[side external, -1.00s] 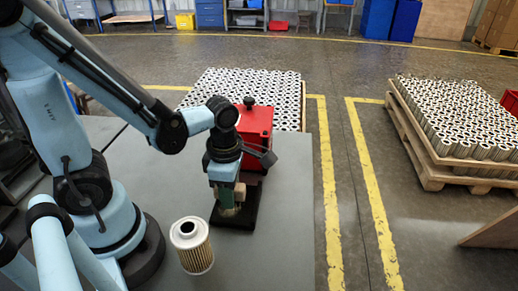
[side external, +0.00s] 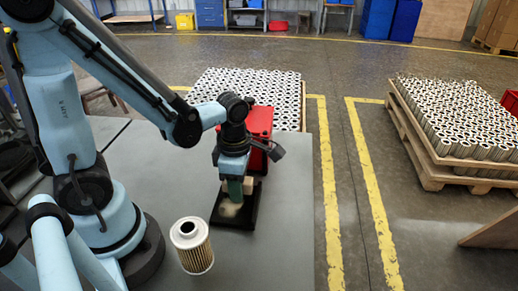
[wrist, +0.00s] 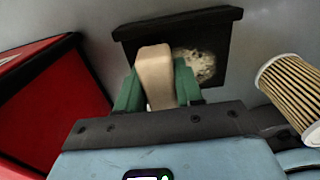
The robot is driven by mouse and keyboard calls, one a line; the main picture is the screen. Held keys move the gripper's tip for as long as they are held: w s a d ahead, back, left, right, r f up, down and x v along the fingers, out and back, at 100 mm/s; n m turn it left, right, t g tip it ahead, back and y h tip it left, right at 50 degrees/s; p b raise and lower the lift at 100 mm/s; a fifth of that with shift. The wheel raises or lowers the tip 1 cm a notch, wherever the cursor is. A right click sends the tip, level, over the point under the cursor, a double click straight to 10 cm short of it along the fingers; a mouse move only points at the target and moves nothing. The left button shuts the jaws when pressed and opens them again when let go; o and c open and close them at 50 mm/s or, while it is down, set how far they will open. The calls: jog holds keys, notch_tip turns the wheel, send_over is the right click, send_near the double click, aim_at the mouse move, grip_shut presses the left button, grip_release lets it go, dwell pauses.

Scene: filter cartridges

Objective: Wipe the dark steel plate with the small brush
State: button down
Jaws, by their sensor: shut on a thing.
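The small brush shows as a beige block (wrist: 155,72) between the green fingers of my gripper (wrist: 157,88) in the wrist view. My gripper is shut on it. In the side view my gripper (side external: 236,192) is over the far part of the dark steel plate (side external: 249,217), with a bit of the beige brush (side external: 249,185) showing beside the fingers. A pale, speckled dusty patch (wrist: 196,65) lies on the plate (wrist: 135,38), just right of the brush in the wrist view. The bristles are hidden, so I cannot tell whether they touch the plate.
A red box (side external: 260,125) stands right behind the plate, close to my wrist. A filter cartridge (side external: 192,246) stands upright on the grey table (side external: 160,185), left and in front of the plate.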

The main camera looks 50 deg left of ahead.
aim_at(234, 211)
jog(key=shift+s+d, duration=0.9)
jog(key=shift+s+d+r, duration=0.1)
jog(key=shift+s+d, duration=0.15)
jog(key=shift+d, duration=0.05)
jog(key=shift+s+d, duration=1.3)
jog(key=shift+w+a+f, duration=0.2)
jog(key=shift+w+a, duration=0.6)
jog(key=shift+w+a+r, duration=0.1)
jog(key=shift+w+a, duration=0.95)
jog(key=shift+w+a+f, duration=0.2)
jog(key=shift+w+a, duration=0.6)
jog(key=shift+a, duration=0.05)
jog(key=shift+w+a+r, duration=0.2)
jog(key=shift+w+a, duration=0.55)
jog(key=shift+a, duration=0.05)
notch_tip(234, 211, up, 8)
jog(key=shift+r, duration=0.2)
jog(key=shift+d, duration=0.1)
